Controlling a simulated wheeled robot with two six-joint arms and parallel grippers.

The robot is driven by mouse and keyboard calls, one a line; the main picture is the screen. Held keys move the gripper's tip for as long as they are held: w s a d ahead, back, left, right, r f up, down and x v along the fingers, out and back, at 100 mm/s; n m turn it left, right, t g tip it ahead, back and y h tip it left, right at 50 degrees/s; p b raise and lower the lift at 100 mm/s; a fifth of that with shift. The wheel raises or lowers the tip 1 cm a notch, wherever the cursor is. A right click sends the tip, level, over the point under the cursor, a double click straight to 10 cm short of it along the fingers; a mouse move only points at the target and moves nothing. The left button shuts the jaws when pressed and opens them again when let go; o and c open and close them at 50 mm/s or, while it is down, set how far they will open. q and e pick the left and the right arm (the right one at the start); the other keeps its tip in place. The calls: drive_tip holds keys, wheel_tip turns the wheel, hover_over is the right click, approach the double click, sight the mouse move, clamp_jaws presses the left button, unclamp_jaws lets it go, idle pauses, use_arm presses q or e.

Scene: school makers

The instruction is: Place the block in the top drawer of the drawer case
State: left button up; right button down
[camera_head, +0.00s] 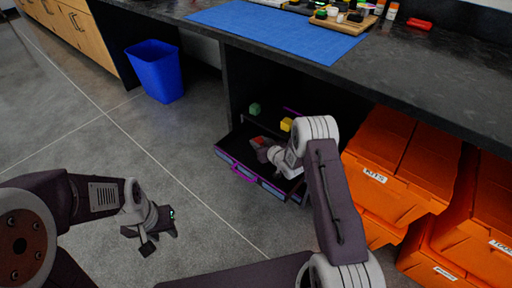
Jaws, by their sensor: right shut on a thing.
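The drawer case stands under the bench, and an open drawer (226,158) with a purple handle juts out of it. I cannot tell for sure which level this drawer is. My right gripper (262,147) is over the open drawer, shut on a small red block (259,141); the arm hides part of the drawer. Whether the block touches the drawer floor cannot be told. A green block (254,109) and a yellow block (286,125) sit behind the drawer, apparently on top of the case. My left gripper (158,232) is open and empty above the floor at lower left.
Orange bins (400,165) stand close to the right of my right arm. The dark bench top (420,70) overhangs the case and carries a blue mat (270,28) and a wooden tray (345,24). A blue waste bin (155,72) stands at upper left. Floor at left is clear.

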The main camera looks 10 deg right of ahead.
sight(255, 140)
drive_tip(key=shift+f, duration=0.55)
drive_tip(key=w+b, duration=0.1)
drive_tip(key=w, duration=0.1)
drive_tip(key=w+a+b, duration=0.1)
drive_tip(key=w+b, duration=0.1)
drive_tip(key=shift+a+f, duration=0.1)
drive_tip(key=shift+f, duration=0.1)
drive_tip(key=shift+f+b, duration=0.45)
drive_tip(key=shift+b, duration=0.2)
drive_tip(key=shift+r, duration=0.2)
drive_tip(key=shift+f, duration=0.1)
drive_tip(key=shift+f, duration=0.15)
drive_tip(key=c, duration=0.9)
unclamp_jaws()
drive_tip(key=shift+c, duration=0.2)
